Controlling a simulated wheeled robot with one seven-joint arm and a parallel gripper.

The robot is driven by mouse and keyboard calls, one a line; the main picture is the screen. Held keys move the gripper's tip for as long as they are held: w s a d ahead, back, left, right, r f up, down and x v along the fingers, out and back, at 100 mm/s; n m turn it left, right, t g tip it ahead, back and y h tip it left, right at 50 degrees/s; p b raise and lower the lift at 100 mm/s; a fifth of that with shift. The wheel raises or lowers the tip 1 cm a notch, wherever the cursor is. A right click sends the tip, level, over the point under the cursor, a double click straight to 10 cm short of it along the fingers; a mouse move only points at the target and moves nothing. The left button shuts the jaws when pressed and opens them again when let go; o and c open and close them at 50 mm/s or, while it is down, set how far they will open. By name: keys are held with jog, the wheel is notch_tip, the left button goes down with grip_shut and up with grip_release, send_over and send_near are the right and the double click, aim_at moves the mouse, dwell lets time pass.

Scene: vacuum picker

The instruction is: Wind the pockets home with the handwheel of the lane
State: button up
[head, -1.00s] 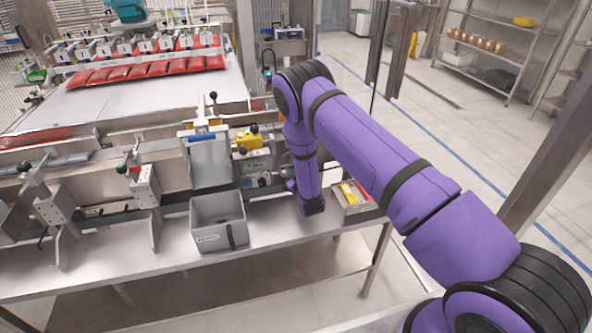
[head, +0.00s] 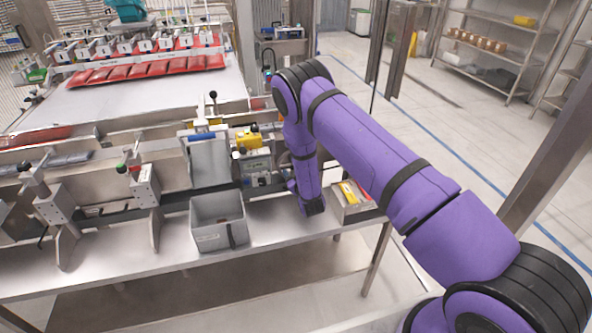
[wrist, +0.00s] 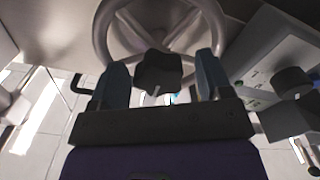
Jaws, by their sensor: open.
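In the wrist view, the grey handwheel (wrist: 101,32) fills the top, with a thick round rim and spokes. A black lobed knob (wrist: 158,72) shows in front of the wheel, between the two blue-grey fingers of my gripper (wrist: 162,66). The fingers are apart, with a gap visible on each side of the knob. I cannot tell whether they touch the wheel. In the head view, my purple arm reaches down to the right end of the bench and hides the handwheel. I cannot make out the pockets for certain.
A grey bin (head: 218,222) stands on the steel bench (head: 125,256), left of my arm. A small tray (head: 349,207) with yellow and red items sits just right of my arm. Clamp stands (head: 58,203) line the bench's left. Red pouches (head: 150,68) lie behind.

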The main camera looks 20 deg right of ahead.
jog(key=s, duration=1)
jog(key=shift+s, duration=0.3)
jog(key=w+d+r+m+g+h, duration=0.1)
jog(key=w+r+m+g, duration=0.1)
jog(key=r, duration=0.6)
jog(key=w+r+m+g, duration=0.1)
jog(key=w+r, duration=0.2)
jog(key=r, duration=0.6)
jog(key=s+d+r+m+g+y, duration=0.1)
jog(key=s+r+g, duration=0.15)
jog(key=r, duration=0.45)
jog(key=s+d+r+m+g, duration=0.1)
jog(key=s+r, duration=0.2)
jog(key=r, duration=0.5)
jog(key=s+d+r+g, duration=0.2)
jog(key=s+r+g, duration=0.1)
jog(key=s+r, duration=1.1)
jog(key=s+d+r+g, duration=0.1)
jog(key=s+d+g, duration=0.1)
jog(key=s, duration=2.1)
jog(key=shift+s+r+g, duration=0.35)
jog(key=shift+r+g, duration=0.05)
jog(key=shift+g, duration=0.25)
